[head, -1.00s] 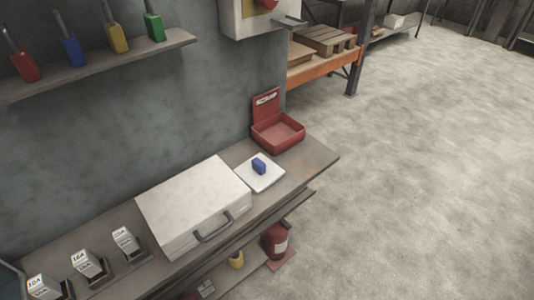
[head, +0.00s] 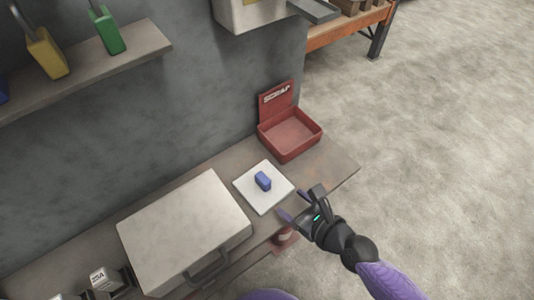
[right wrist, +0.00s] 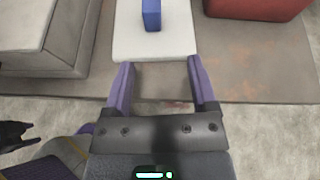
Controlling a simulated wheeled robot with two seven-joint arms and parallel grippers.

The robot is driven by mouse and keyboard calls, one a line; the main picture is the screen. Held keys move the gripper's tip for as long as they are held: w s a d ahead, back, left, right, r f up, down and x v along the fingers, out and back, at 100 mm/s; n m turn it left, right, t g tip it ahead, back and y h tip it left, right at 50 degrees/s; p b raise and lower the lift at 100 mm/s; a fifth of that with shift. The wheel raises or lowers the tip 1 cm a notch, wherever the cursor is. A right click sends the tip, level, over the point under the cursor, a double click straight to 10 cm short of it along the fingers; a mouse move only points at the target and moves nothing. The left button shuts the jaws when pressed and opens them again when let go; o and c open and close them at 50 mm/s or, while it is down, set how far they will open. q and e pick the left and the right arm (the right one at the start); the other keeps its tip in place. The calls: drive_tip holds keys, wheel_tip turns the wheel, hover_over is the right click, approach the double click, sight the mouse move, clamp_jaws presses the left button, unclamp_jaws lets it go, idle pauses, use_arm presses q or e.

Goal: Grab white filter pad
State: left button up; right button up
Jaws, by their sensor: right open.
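A flat white square pad (head: 263,198) lies on the grey workbench, between the white case and the red box. A small blue block (head: 263,181) sits on top of it. The pad (right wrist: 152,42) and block (right wrist: 151,15) also show at the top of the right wrist view, just ahead of the fingers. My right gripper (head: 294,205) is open and empty, near the bench's front edge, to the right of and nearer than the pad. Its two purple fingers (right wrist: 161,88) are spread apart, short of the pad in that view.
A white case (head: 185,232) with a dark handle stands left of the pad. An open red box (head: 290,133) with a raised lid stands behind it at right. The bench's right end (head: 335,172) is bare. A shelf (head: 90,75) with coloured padlocks hangs above.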

sight(269, 185)
drive_tip(key=shift+w+a+r+m, duration=0.5)
drive_tip(key=shift+w, duration=0.25)
drive_tip(key=a, duration=0.1)
drive_tip(key=w+a+f+b, duration=0.1)
drive_tip(key=w, duration=0.1)
drive_tip(key=shift+a+f+y+b, duration=0.25)
drive_tip(key=shift+a+y+b, duration=0.05)
drive_tip(key=shift+a, duration=0.1)
drive_tip(key=b+x, duration=0.1)
drive_tip(key=x, duration=0.3)
drive_tip(key=shift+w+a+f+b, duration=0.15)
drive_tip(key=shift+w+a+b, duration=0.1)
drive_tip(key=shift+b, duration=0.15)
drive_tip(key=shift+w+a, duration=0.1)
drive_tip(key=shift+w, duration=0.05)
use_arm(q)
drive_tip(key=f, duration=0.1)
drive_tip(key=s+f, duration=0.1)
drive_tip(key=f, duration=0.1)
drive_tip(key=shift+f, duration=0.1)
use_arm(e)
clamp_jaws()
